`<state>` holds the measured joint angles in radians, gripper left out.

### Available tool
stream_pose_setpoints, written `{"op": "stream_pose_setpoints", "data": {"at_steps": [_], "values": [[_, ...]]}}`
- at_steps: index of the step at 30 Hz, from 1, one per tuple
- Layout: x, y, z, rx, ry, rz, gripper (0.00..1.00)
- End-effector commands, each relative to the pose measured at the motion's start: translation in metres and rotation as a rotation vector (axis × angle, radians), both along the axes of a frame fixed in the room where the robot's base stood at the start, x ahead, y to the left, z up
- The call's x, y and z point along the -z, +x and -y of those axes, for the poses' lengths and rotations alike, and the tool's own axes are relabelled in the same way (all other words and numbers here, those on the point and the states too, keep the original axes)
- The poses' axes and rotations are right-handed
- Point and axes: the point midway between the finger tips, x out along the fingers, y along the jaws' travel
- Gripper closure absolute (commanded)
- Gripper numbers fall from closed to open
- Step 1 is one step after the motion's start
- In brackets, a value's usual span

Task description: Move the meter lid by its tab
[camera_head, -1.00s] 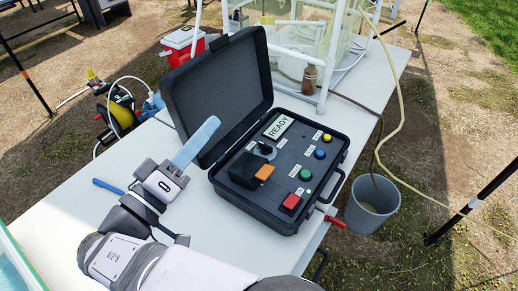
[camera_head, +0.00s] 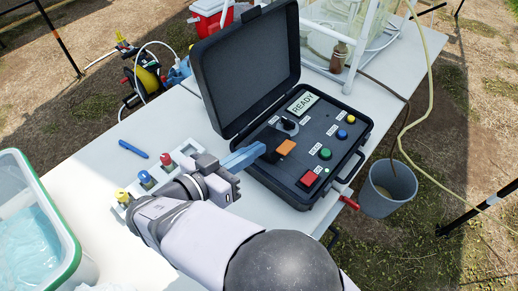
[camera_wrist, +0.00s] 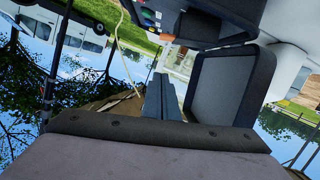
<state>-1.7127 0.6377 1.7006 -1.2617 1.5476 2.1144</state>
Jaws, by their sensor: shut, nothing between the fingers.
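The small black meter lid (camera_head: 271,157) lies on the panel of an open black case, with an orange tab (camera_head: 286,147) on it. The orange tab also shows near the top of the wrist view (camera_wrist: 167,37). My gripper (camera_head: 262,149) is at the case's left side, its blue fingers shut and empty. The fingertips point right toward the lid and partly overlap it in the head view. Whether they touch it, I cannot tell. In the wrist view, the dark fingers (camera_wrist: 160,97) are together, below the tab in the picture.
The large case lid (camera_head: 250,75) stands open behind my fingers. The panel has a READY display (camera_head: 302,103), a knob (camera_head: 289,124) and coloured buttons. A white button strip (camera_head: 165,175) and a clear bin (camera_head: 38,225) are on the left. A bucket (camera_head: 388,190) stands right of the table.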

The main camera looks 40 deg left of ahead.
Motion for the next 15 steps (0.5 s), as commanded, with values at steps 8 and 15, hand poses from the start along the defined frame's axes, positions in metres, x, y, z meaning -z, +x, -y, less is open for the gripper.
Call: {"op": "stream_pose_setpoints", "data": {"at_steps": [8, 15], "values": [[0.008, 0.042, 0.004, 0.004, -0.006, -0.001, 1.0], [0.018, 0.084, 0.007, 0.004, -0.005, -0.001, 1.0]]}}
